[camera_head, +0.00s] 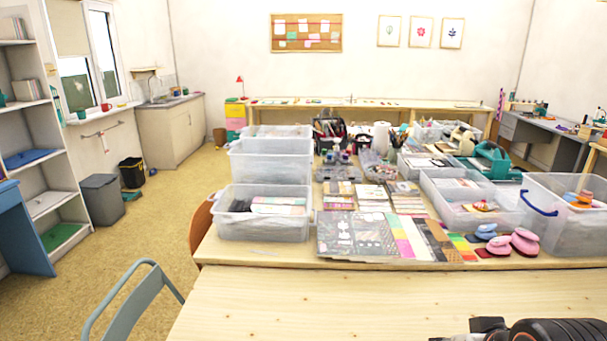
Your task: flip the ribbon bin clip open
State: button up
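A clear plastic bin (567,232) stands at the right end of the table, with orange and other coloured rolls (580,199) inside that may be ribbon. A blue curved piece (538,203), a handle or clip, shows on its left side. I cannot tell whether it is the clip or whether it is open. Black and grey parts of my arm show at the lower right edge, in front of the table and apart from the bin. The end of the arm is cut off by the frame's bottom, and its fingers cannot be made out.
More clear bins (263,226) stand at the table's left. Patterned paper sheets (355,236) and pink punches (524,241) lie along its front. The nearer table (300,305) is bare. A grey-green chair (130,303) stands left of it. Open floor lies to the left.

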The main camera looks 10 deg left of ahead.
aim_at(233, 143)
jog(key=j+z, duration=0.1)
jog(key=j, duration=1.15)
jog(key=j+z, duration=0.1)
jog(key=j, duration=1.1)
jog(key=j+z, duration=0.1)
jog(key=j, duration=1.15)
jog(key=j+z, duration=0.1)
jog(key=j, duration=1.15)
jog(key=i+j, duration=0.1)
jog(key=j, duration=1)
jog(key=i+j+u, duration=0.15)
jog(key=i+j, duration=0.7)
jog(key=i+l+u, duration=0.1)
jog(key=i+l, duration=0.65)
